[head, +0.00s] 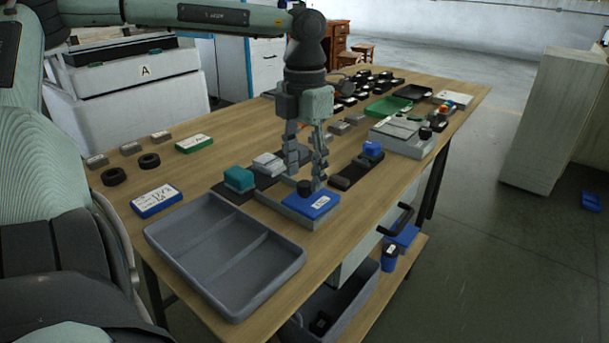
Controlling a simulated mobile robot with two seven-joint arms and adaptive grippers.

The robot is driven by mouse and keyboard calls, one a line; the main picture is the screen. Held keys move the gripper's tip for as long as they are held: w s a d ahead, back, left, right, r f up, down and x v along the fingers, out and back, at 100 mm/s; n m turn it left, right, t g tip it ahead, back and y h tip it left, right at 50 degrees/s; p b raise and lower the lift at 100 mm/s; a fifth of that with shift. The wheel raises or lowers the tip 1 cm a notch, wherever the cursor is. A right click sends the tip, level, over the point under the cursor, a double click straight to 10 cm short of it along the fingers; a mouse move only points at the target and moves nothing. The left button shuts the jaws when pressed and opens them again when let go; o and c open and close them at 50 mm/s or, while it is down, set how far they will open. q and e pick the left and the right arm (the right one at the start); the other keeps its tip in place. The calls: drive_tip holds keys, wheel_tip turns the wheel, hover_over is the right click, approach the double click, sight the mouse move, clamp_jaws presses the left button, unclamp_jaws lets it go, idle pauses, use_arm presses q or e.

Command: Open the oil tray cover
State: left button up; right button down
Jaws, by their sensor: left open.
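My left gripper (306,180) points straight down over the wooden table, with its fingers apart. Its fingertips are around or just above a black knob (305,187) on a low grey box (292,213). A blue panel with a white label (319,206) lies on the right part of this box. The lid looks closed, but my fingers hide part of it. A second low grey box (393,141) with a black knob (425,132) stands farther back on the right. I cannot read which label names the oil tray. My right gripper is not in view.
A large empty grey divided tray (222,254) lies at the table's near edge. A teal block (239,179) and a blue labelled box (156,201) are to the left. Several small parts and a green tray (388,107) fill the back. The left middle tabletop has free room.

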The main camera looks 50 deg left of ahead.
use_arm(q)
drive_tip(key=shift+f, duration=0.9)
drive_tip(key=shift+c, duration=0.6)
clamp_jaws()
